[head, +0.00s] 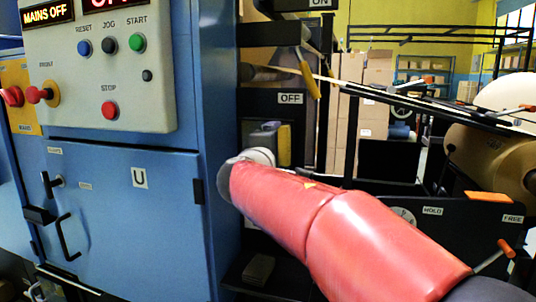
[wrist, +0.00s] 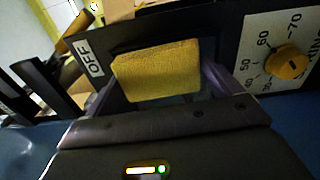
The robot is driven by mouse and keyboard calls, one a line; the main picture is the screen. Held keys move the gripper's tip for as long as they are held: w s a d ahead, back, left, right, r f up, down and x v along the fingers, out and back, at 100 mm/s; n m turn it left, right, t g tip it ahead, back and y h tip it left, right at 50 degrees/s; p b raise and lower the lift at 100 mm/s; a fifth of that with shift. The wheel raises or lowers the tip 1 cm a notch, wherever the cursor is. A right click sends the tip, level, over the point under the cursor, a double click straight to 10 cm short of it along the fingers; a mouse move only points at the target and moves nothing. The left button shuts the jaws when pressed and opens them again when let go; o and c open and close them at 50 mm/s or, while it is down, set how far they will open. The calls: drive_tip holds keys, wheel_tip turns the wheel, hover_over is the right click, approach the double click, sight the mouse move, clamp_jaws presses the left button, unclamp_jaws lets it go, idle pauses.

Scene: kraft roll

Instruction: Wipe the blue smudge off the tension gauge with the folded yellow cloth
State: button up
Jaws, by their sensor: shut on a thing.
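My gripper (wrist: 157,88) is shut on the folded yellow cloth (wrist: 156,70), which sits between the two fingers in the wrist view. In the head view my gripper (head: 268,140) is partly hidden behind my red arm, and the cloth (head: 284,146) shows as a yellow block at its right side. The cloth is held in front of a dark panel, below the OFF label. A white dial plate (wrist: 277,50) with numbers and a yellow knob is to the right of the cloth in the wrist view, apart from it. I cannot make out a gauge with a blue smudge.
A blue cabinet (head: 130,215) with a grey button panel (head: 100,75) stands at the left. A yellow-handled lever (head: 309,80) hangs above my gripper. Dark rails (head: 430,103) and a brown roll (head: 490,165) are at the right. A small block (head: 258,268) lies low down.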

drive_tip(key=shift+w+a, duration=0.2)
drive_tip(key=shift+a, duration=0.45)
drive_tip(key=shift+w+a, duration=0.25)
drive_tip(key=shift+a, duration=0.35)
drive_tip(key=shift+w+a, duration=0.2)
drive_tip(key=shift+a, duration=0.45)
drive_tip(key=shift+w+a, duration=0.35)
drive_tip(key=shift+a, duration=0.45)
drive_tip(key=shift+w+a, duration=0.35)
drive_tip(key=shift+a, duration=0.45)
drive_tip(key=shift+s+f, duration=0.15)
drive_tip(key=shift+s, duration=0.1)
drive_tip(key=shift+b+v, duration=1.4)
drive_tip(key=shift+v, duration=1.35)
